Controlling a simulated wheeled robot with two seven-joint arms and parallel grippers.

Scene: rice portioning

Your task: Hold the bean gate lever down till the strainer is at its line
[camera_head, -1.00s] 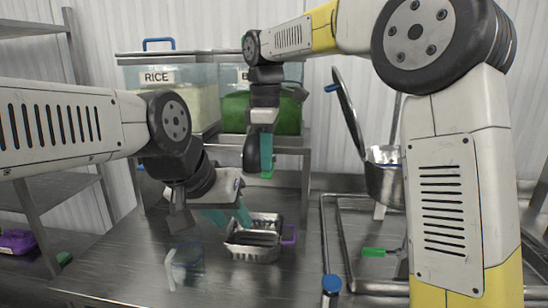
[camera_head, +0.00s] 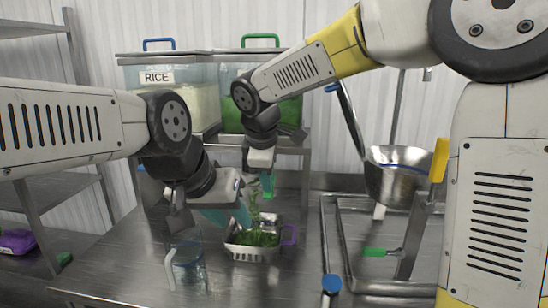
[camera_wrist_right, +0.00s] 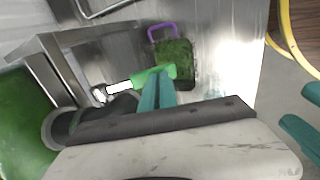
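The metal strainer (camera_head: 243,254) with its purple handle stands on the table below the bean container (camera_head: 232,110). Green beans (camera_head: 256,238) lie in it and more fall from above; no line on it is readable. My right gripper (camera_head: 268,184) is at the outlet. In the right wrist view its closed teal fingers (camera_wrist_right: 155,80) press against the green gate lever (camera_wrist_right: 140,77), above the bean-filled strainer (camera_wrist_right: 175,60). My left gripper (camera_head: 236,217) is beside the strainer, its two teal fingers apart at the right edge of the wrist view (camera_wrist_right: 306,118).
The rice container (camera_head: 200,100) stands on the shelf beside the bean container. A clear jug (camera_head: 188,268) stands front left of the strainer. At right are a metal pot (camera_head: 395,180), a framed sink area, a green-handled lever (camera_head: 375,252) and a blue-topped post (camera_head: 331,284).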

